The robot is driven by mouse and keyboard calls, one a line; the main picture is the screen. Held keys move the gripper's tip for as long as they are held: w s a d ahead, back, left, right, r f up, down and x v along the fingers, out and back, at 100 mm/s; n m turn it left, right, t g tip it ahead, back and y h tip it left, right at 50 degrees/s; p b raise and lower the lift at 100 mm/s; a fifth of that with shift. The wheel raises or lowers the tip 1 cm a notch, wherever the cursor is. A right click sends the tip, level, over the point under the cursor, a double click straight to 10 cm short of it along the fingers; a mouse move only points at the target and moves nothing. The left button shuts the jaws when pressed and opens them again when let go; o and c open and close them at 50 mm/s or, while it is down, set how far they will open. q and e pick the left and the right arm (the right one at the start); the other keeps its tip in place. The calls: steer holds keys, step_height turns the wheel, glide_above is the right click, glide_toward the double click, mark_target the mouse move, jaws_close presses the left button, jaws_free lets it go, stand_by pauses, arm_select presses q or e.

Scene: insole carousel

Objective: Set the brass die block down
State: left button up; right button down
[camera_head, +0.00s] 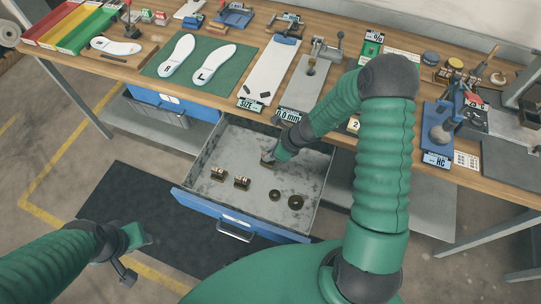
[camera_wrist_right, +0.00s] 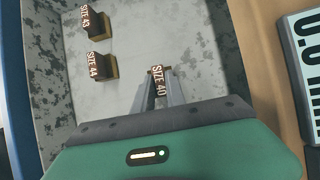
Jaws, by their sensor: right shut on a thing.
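My right gripper (camera_head: 268,156) reaches down into the open drawer (camera_head: 230,140). In the right wrist view its fingers (camera_wrist_right: 162,88) are shut on a brass die block marked SIZE 40 (camera_wrist_right: 157,78). The block is over the drawer floor near the side wall; I cannot tell whether it touches the floor. Two similar blocks stand in the drawer, marked SIZE 43 (camera_wrist_right: 95,22) and SIZE 44 (camera_wrist_right: 102,66); they also show in the head view (camera_head: 218,174) (camera_head: 241,183). My left gripper (camera_head: 132,252) hangs left of the drawer over the dark mat; its jaws are unclear.
Two dark round pieces (camera_head: 285,198) lie near the drawer front. The workbench (camera_head: 140,72) above carries a green mat (camera_head: 165,70) with white insoles, a grey plate (camera_head: 305,85) and a blue press (camera_head: 437,130). The drawer floor between the blocks and my right gripper is clear.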

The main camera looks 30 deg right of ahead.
steer(key=shift+a+f, duration=0.35)
steer(key=shift+f, duration=0.5)
steer(key=shift+w+a+r, duration=0.1)
steer(key=shift+w+a, duration=0.05)
steer(key=shift+a, duration=0.2)
steer(key=c, duration=1.7)
jaws_free()
steer(key=shift+d, duration=0.25)
steer(key=o, duration=0.3)
steer(key=shift+d+f, duration=0.2)
steer(key=shift+d, duration=0.05)
steer(key=shift+o, duration=0.2)
steer(key=shift+a, duration=0.1)
